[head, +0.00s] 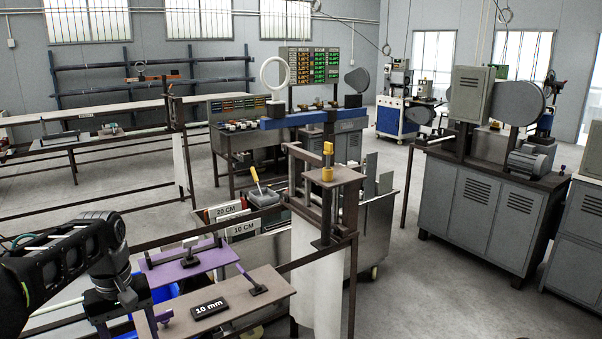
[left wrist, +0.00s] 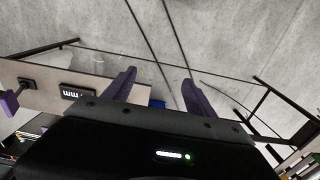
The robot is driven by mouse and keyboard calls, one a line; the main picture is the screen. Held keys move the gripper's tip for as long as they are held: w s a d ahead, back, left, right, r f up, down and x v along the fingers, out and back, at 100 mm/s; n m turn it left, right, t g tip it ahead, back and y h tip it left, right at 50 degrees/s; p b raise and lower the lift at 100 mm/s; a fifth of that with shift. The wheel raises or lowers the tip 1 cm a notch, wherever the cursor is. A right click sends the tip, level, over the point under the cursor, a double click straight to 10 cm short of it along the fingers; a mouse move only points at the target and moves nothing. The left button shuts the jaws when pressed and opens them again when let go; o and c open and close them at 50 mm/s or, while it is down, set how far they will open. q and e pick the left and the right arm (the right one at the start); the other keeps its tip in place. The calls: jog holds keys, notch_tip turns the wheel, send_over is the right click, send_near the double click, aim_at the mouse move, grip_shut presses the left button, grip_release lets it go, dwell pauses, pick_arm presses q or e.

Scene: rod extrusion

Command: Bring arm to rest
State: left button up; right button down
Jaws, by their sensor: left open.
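My left arm (head: 65,255) comes in at the lower left of the head view, with its dark wrist beside the 10 mm board. My left gripper (left wrist: 158,77) shows in the left wrist view with its two purple fingers spread apart. Nothing is between the fingers; grey floor and a thin dark rail show beyond them. The fingers cannot be made out clearly in the head view. My right gripper is in neither view.
The light board with the black 10 mm sign (head: 210,308) lies close to my left wrist; its sign also shows in the left wrist view (left wrist: 77,93). A purple plate (head: 185,263) lies behind it. Grey cabinets (head: 490,205) stand right, with open floor (head: 430,290) before them.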

pick_arm(q)
jog(key=d+f+m+h, duration=0.1)
jog(key=d+f, duration=0.4)
jog(key=f, duration=0.3)
jog(key=d+f+m, duration=0.1)
jog(key=d+f, duration=0.3)
jog(key=f, duration=0.5)
jog(key=d+f+m+h, duration=0.1)
jog(key=d+f+m, duration=0.1)
jog(key=d+f, duration=0.45)
jog(key=s+d+f, duration=0.4)
jog(key=s+f, duration=0.1)
jog(key=s, duration=0.2)
jog(key=s+d+f+m+h, duration=0.1)
jog(key=s+d+f, duration=0.3)
jog(key=s+f, duration=0.2)
jog(key=s+d+f+h, duration=0.1)
jog(key=s+d+f, duration=0.3)
jog(key=s, duration=0.5)
jog(key=shift+x, duration=0.8)
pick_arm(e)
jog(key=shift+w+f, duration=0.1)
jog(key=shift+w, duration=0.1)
